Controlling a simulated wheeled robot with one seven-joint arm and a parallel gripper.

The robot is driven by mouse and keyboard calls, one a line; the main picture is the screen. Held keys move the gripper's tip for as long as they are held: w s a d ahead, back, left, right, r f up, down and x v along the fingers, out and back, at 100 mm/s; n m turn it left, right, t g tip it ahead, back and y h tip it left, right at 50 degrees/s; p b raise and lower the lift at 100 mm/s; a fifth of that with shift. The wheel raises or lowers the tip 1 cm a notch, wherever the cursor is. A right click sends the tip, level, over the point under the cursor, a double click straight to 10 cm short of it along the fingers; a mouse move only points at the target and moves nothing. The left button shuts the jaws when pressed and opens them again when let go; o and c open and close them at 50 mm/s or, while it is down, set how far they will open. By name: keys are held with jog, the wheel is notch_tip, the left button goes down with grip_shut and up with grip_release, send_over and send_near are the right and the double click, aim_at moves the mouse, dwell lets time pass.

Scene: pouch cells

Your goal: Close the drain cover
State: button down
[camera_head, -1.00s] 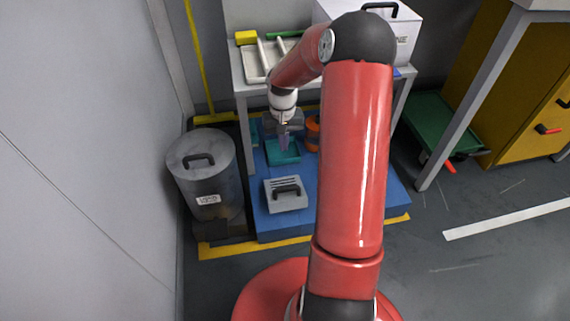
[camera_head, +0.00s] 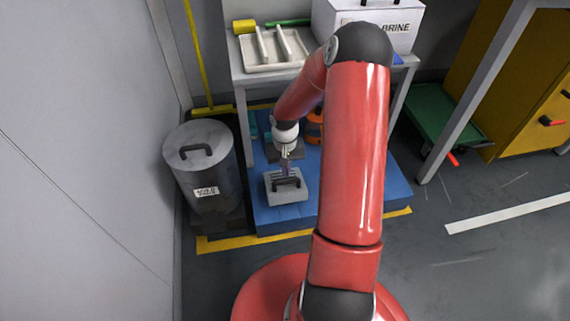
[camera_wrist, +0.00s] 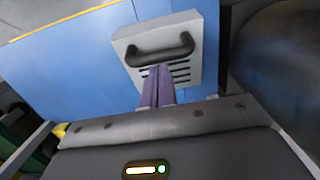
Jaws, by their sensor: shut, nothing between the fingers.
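The drain cover (camera_head: 297,195), a grey slotted block with a black handle, sits on the blue platform in the head view. It also shows in the wrist view (camera_wrist: 194,62), with its handle across the middle and dark slots beside it. My gripper (camera_head: 286,174) is shut and empty, pointing down at the cover just behind the handle. In the wrist view its purple fingers (camera_wrist: 158,68) are together over the slots, close to the handle. I cannot tell whether the fingertips touch the cover. The platform area behind the cover is hidden by my gripper.
The blue platform (camera_head: 345,205) has free room around the cover. A grey lidded bin (camera_head: 200,165) stands left of it. An orange object (camera_head: 315,128) stands behind, partly hidden by my arm. A table with a white tray (camera_head: 272,67) and a BRINE box (camera_head: 385,25) is above.

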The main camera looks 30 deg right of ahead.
jog(key=s+f+b, duration=0.1)
jog(key=s, duration=0.1)
jog(key=s+a+f, duration=0.1)
jog(key=f, duration=0.1)
jog(key=shift+s+b, duration=0.35)
jog(key=shift+s, duration=0.05)
jog(key=shift+r, duration=0.1)
jog(key=r+p, duration=0.1)
jog(key=w+r+p, duration=0.1)
jog(key=r, duration=0.1)
jog(key=w+r+p, duration=0.1)
jog(key=shift+w+d+r+p, duration=0.15)
jog(key=shift+d+r+p, duration=0.05)
jog(key=shift+d+p, duration=0.1)
notch_tip(320, 180, up, 9)
jog(key=s+p, duration=0.1)
jog(key=s, duration=0.1)
notch_tip(320, 180, up, 20)
jog(key=n+t+h+p, duration=0.2)
jog(key=t+p, duration=0.1)
jog(key=p, duration=0.1)
send_over(288, 192)
jog(key=s+a, duration=0.5)
jog(key=a, duration=0.1)
jog(key=s+a+r+n+t+y+p, duration=0.1)
jog(key=s+a+r+t+p, duration=0.2)
jog(key=s+r, duration=0.8)
jog(key=shift+a+r+t+y, duration=0.3)
jog(key=shift+a+r+y, duration=0.15)
jog(key=shift+a, duration=0.6)
